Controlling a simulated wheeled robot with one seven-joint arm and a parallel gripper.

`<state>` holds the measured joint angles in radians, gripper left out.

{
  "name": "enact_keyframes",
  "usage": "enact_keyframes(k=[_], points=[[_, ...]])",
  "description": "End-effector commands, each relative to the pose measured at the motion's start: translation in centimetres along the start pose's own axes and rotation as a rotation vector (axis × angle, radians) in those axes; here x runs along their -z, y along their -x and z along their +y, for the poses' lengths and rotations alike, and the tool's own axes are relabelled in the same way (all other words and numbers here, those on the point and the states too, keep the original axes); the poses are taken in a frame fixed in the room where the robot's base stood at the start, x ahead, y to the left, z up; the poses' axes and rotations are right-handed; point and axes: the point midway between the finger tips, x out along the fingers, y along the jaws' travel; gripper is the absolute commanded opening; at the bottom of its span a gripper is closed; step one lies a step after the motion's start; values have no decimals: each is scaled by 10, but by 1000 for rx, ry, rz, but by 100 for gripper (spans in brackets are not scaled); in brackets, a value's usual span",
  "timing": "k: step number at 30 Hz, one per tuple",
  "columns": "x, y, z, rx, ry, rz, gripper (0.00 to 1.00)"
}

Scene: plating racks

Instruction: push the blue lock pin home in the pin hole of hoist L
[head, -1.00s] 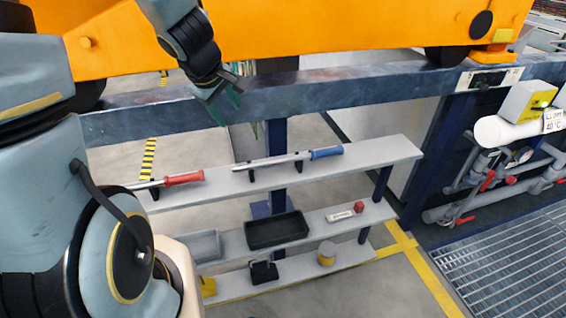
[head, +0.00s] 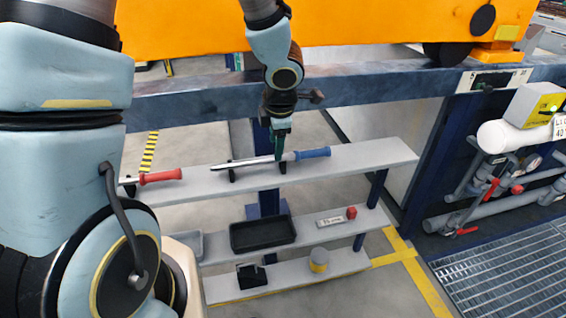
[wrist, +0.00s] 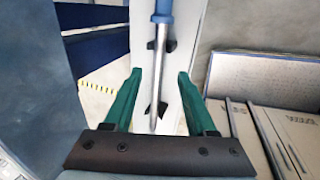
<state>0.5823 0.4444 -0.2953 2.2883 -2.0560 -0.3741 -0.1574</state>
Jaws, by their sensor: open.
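The blue lock pin, a long metal shaft with a blue handle (head: 313,153), lies on two black supports on the top shelf board. In the wrist view its shaft (wrist: 161,60) runs between my fingers, with the blue handle at the top edge. My gripper (head: 279,158) has green fingers and points down at the shaft, just left of the handle. It is open in the wrist view (wrist: 159,78), with a gap on each side of the shaft. I cannot tell whether the fingertips are level with the shaft. The pin hole of hoist L cannot be made out.
A similar pin with a red handle (head: 161,176) lies further left on the top board (head: 372,157). A blue-grey beam (head: 380,88) and orange body (head: 350,22) are above.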

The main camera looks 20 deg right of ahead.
Motion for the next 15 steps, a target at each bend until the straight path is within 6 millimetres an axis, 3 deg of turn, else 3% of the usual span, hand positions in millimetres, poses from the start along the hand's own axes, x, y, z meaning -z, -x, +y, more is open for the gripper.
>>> enact_keyframes(k=[15], points=[[0, -57, 1, 0, -1, -1, 56]])
